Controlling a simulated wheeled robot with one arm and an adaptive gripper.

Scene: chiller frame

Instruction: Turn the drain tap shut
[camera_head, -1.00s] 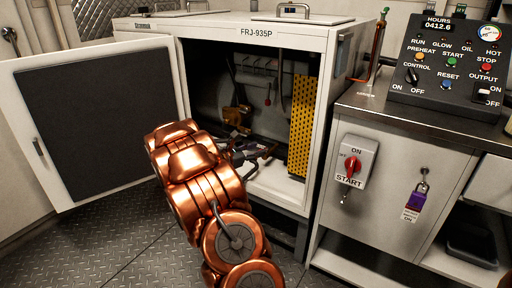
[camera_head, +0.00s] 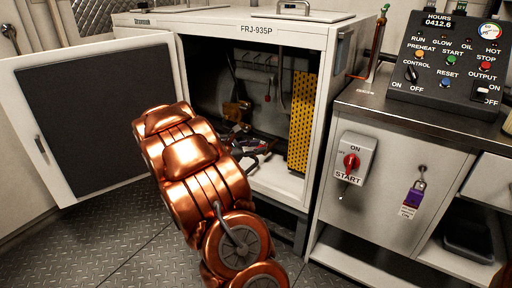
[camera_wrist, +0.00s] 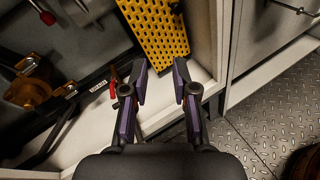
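The open cabinet marked FRJ-935P (camera_head: 262,30) holds dark piping and fittings. In the wrist view a small red part (camera_wrist: 112,86) shows just left of my gripper's left finger; it may be the drain tap's handle, but the finger partly hides it. A small label (camera_wrist: 70,89), too small to read, sits left of it. My gripper (camera_wrist: 161,80) is open and empty, its two purple-padded fingers apart, above the white cabinet floor.
A yellow perforated panel (camera_wrist: 157,30) stands just beyond my fingers; it also shows in the head view (camera_head: 302,122). A brass fitting (camera_wrist: 28,92) is at left. The cabinet door (camera_head: 95,115) is open at left. A console bench (camera_head: 385,200) stands at right.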

